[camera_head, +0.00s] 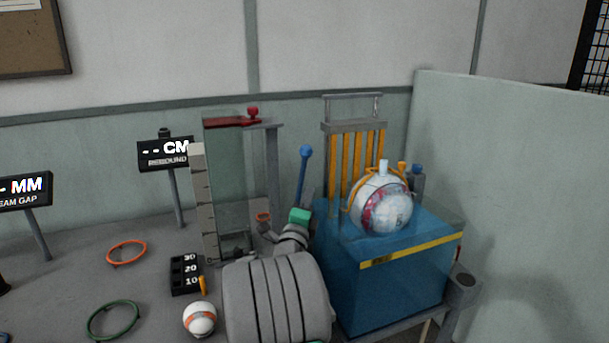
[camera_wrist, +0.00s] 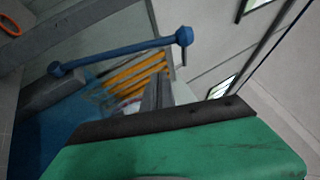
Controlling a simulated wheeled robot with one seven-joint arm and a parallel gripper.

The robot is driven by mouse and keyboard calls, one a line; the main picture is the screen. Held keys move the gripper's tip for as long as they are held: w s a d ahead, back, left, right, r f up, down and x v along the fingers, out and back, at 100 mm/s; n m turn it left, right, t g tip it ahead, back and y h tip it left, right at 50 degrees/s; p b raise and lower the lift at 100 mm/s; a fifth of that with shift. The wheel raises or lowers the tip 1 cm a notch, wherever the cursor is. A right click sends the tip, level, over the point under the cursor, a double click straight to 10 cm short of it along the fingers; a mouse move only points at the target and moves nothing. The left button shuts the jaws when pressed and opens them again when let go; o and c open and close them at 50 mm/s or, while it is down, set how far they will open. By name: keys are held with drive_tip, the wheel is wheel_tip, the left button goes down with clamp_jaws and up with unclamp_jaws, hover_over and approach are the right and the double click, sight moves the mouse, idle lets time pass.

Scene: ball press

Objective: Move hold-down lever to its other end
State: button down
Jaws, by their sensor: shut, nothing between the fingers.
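The hold-down lever (camera_head: 302,175) is a blue rod with a round blue knob on top. In the head view it stands nearly upright, leaning slightly right, left of the blue press box (camera_head: 400,280). In the wrist view the lever (camera_wrist: 120,52) runs across the upper left, its knob end at the right. My gripper (camera_head: 300,215), with a green body, is low beside the lever in the head view; its fingertips are hard to make out there. In the wrist view the grey fingers (camera_wrist: 158,92) are together and empty, below the rod in the picture, with no clear contact.
A white ball (camera_head: 383,205) in an orange-strapped holder sits on the press box, before yellow bars (camera_head: 357,155). A striped ball (camera_head: 200,319) and rings (camera_head: 127,252) lie on the table.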

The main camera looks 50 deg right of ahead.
drive_tip(key=w+d+r+p, duration=0.1)
drive_tip(key=w+d+r, duration=0.1)
drive_tip(key=w+d, duration=0.3)
drive_tip(key=shift+w+d+r+p, duration=0.15)
drive_tip(key=shift+w+r+p, duration=0.05)
drive_tip(key=shift+r+p, duration=0.2)
drive_tip(key=shift+w, duration=0.15)
